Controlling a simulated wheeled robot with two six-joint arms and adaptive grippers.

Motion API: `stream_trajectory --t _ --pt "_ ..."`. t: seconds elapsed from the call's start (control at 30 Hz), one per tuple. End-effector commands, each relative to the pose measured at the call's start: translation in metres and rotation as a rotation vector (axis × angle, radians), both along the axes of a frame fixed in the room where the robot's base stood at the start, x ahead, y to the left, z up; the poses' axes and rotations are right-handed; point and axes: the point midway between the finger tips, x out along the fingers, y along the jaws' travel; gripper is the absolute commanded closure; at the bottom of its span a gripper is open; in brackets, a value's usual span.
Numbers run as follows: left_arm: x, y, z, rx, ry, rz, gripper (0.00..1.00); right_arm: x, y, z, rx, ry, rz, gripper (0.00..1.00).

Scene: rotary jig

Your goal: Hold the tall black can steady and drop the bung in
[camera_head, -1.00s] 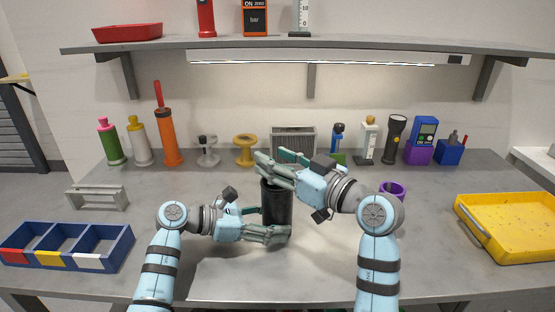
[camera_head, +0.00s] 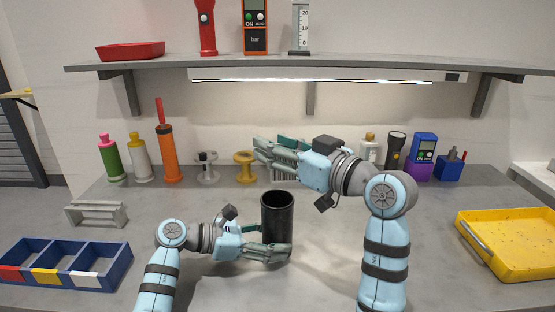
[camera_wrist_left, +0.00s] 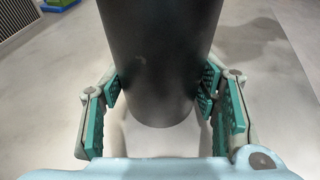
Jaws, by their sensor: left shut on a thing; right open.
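The tall black can (camera_head: 277,217) stands upright on the grey bench in the head view, its open rim facing up and its inside dark. My left gripper (camera_head: 284,251) is shut around the lower part of the can. In the left wrist view the can (camera_wrist_left: 160,50) fills the space between the left gripper's teal pads (camera_wrist_left: 159,92). My right gripper (camera_head: 266,147) is open and empty, above and behind the can's rim in the picture, clear of it. I cannot see the bung; the can's inside is too dark to tell what is in it.
A blue bin (camera_head: 72,262) with coloured labels is at left, a grey rack (camera_head: 97,214) behind it. A yellow tray (camera_head: 512,240) is at right. Bottles, spools and tools line the back, including an orange pump (camera_head: 168,152). A shelf (camera_head: 310,60) runs above.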

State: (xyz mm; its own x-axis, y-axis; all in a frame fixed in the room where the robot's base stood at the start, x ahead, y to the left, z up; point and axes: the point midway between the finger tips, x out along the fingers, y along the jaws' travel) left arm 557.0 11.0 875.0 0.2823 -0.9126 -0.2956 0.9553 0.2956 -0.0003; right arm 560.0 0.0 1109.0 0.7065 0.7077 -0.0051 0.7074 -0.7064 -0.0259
Motion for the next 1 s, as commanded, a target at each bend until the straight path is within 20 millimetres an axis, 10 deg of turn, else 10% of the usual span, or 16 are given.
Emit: stream_trajectory --t 0.27,0.43,0.8,1.0 --pt "0.0 0.0 0.0 0.0 0.0 0.0 0.6 0.0 0.0 -0.001 0.0 0.0 0.0 0.56" --pt "0.0 0.0 0.0 0.0 0.0 0.0 0.22 0.0 0.0 -0.001 0.0 0.0 0.0 0.56" --pt "-0.001 0.004 0.001 0.0 0.0 0.001 0.21 0.0 0.0 -0.001 0.0 0.0 0.0 0.56" --pt "-0.012 0.042 0.012 0.005 -0.003 0.004 0.21 0.0 0.0 -0.001 0.0 0.0 0.0 0.56"
